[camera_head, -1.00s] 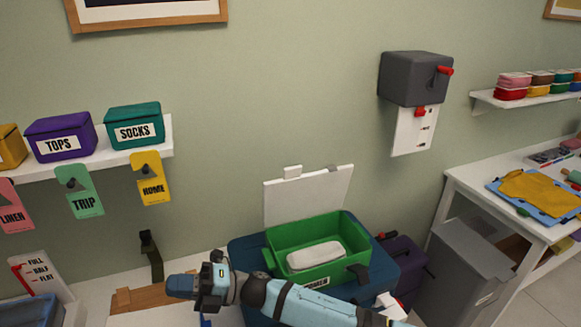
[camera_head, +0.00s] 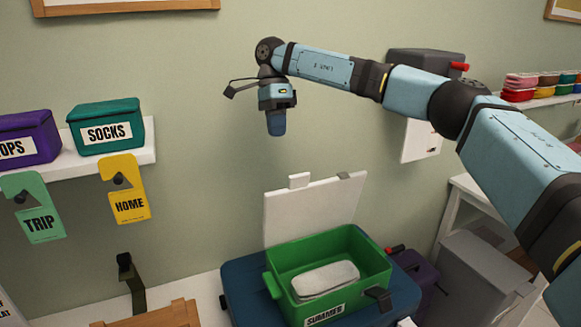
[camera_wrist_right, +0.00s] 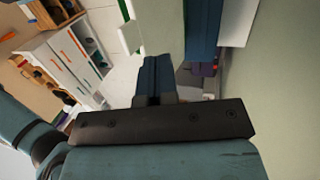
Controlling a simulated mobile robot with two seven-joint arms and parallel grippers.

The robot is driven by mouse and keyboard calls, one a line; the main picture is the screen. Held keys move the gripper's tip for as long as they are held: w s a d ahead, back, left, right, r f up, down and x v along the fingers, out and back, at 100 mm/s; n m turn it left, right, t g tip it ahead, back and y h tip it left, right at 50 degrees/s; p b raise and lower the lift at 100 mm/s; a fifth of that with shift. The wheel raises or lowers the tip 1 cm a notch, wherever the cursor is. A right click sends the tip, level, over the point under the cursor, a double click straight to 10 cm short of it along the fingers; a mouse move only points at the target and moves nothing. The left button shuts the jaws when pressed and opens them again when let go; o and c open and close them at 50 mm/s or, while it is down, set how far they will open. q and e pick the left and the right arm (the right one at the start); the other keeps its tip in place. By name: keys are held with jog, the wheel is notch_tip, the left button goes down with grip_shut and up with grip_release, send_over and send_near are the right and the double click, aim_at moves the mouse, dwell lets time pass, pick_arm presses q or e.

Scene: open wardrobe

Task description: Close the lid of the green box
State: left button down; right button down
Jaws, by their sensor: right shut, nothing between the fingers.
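The green box (camera_head: 376,268) sits on a dark blue case, with a folded white cloth (camera_head: 325,279) inside and a SUMMER label on its front. Its white lid (camera_head: 312,210) stands open, upright along the back edge near the wall. My right gripper (camera_head: 277,126) hangs fingers down above the lid and a little to its left, clear of it. Its fingers are shut and empty; they show in the right wrist view (camera_wrist_right: 159,78). My left gripper is out of view.
A shelf with purple (camera_head: 27,139) and teal (camera_head: 106,128) boxes and hanging tags is at left. A grey wall box (camera_head: 425,62) is partly behind my right arm. A grey bin (camera_head: 480,275) and white table stand at right. The air above the green box is free.

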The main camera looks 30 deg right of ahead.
jog(key=s+d+f+p, duration=0.1)
jog(key=s+d+f, duration=0.1)
jog(key=s+f, duration=0.4)
jog(key=shift+s+f+h+p, duration=0.35)
jog(key=shift+f+h, duration=0.05)
jog(key=shift+f, duration=0.35)
jog(key=shift+d, duration=0.1)
